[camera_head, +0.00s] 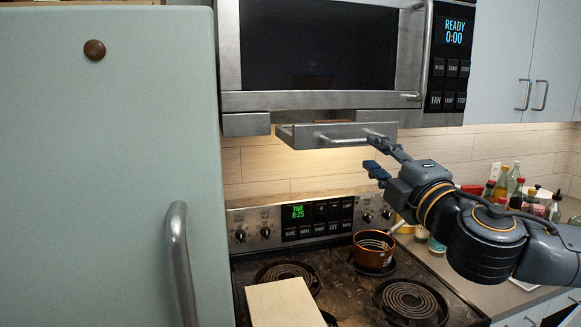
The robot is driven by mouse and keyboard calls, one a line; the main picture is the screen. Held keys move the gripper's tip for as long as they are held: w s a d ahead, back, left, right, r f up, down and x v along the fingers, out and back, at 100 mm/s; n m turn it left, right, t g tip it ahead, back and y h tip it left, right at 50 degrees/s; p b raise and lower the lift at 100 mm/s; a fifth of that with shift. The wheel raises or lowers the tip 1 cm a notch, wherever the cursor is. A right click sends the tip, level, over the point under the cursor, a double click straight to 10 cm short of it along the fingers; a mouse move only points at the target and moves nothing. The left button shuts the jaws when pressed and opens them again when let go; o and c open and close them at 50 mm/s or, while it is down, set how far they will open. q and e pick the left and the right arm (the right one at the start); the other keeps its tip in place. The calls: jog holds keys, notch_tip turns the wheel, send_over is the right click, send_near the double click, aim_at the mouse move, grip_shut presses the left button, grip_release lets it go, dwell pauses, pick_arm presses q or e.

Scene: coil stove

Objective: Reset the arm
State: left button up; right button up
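My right arm comes in from the right, and its gripper (373,153) is raised above the stove. Its two fingers point left and are spread apart, with nothing seen between them. The upper fingertip lies at or just beside the right end of the handle on a grey pulled-out panel (300,136) under the microwave (320,98). I cannot tell whether they touch. My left arm and gripper are not in view.
A coil stove (337,285) lies below, with a copper-coloured pot (373,252) at a back burner and a pale board (282,304) at front left. A pale green door (110,180) fills the left. Bottles (513,187) stand on the right counter.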

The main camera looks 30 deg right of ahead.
jog(key=w+a+f+m+g+y, duration=0.15)
jog(key=a+f, duration=0.25)
jog(key=f, duration=0.7)
jog(key=w+a+f+m+g+y, duration=0.1)
jog(key=a+f+m+g, duration=0.2)
jog(key=f, duration=0.7)
jog(key=w+a+f+m+g+y, duration=0.15)
jog(key=a+f, duration=0.25)
jog(key=f, duration=0.7)
jog(key=s+a+f+m+g, duration=0.4)
jog(key=s+f+g, duration=0.1)
jog(key=s+f, duration=0.6)
jog(key=s+a+f+m+g, duration=0.3)
jog(key=s+a+f+g, duration=0.15)
jog(key=s+f, duration=0.7)
notch_tip(320, 180, down, 29)
jog(key=s+g+b, duration=0.1)
jog(key=g+b, duration=0.1)
jog(key=b, duration=0.1)
jog(key=s+d+f+b, duration=0.2)
jog(key=s+d+f, duration=0.1)
jog(key=s+f, duration=1.4)
notch_tip(320, 180, down, 2)
jog(key=shift+s+f+g, duration=0.2)
jog(key=shift+s+g, duration=0.05)
jog(key=shift+g, duration=0.2)
